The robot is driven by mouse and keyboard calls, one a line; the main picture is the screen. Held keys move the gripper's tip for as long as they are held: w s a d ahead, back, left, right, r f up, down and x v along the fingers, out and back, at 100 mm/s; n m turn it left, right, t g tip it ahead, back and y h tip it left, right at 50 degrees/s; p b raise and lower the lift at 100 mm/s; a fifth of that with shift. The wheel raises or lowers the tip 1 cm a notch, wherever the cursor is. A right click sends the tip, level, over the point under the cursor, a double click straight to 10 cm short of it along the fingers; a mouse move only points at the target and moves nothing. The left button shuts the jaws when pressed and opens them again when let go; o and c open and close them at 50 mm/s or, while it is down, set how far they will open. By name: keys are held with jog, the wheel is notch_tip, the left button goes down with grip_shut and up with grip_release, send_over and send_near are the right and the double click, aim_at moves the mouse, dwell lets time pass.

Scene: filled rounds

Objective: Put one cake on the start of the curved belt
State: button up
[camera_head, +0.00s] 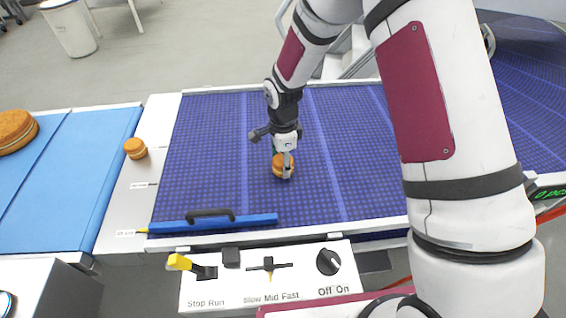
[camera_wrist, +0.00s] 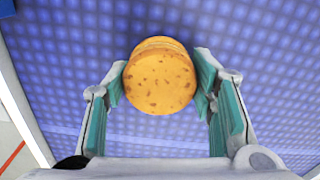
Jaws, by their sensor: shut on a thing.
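A small round filled cake (camera_head: 278,168), golden brown, is between the fingers of my gripper (camera_head: 284,165) over the purple-blue belt (camera_head: 210,150). In the wrist view, the cake (camera_wrist: 160,76) sits between the two teal-padded fingertips of my gripper (camera_wrist: 162,82), which are shut on its sides. The belt surface (camera_wrist: 60,80) lies behind it. I cannot tell whether the cake touches the belt. Another small cake (camera_head: 135,148) stands on the pale strip (camera_head: 122,195) left of the belt.
A blue bar with a dark handle (camera_head: 220,220) lies across the belt's near left edge. A control panel (camera_head: 270,275) with switches is in front. A blue belt (camera_head: 75,170) with a large cake (camera_head: 14,131) is at left. My arm hides part of the right side.

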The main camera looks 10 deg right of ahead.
jog(key=shift+f, duration=0.4)
jog(key=o, duration=0.8)
jog(key=shift+f, duration=0.15)
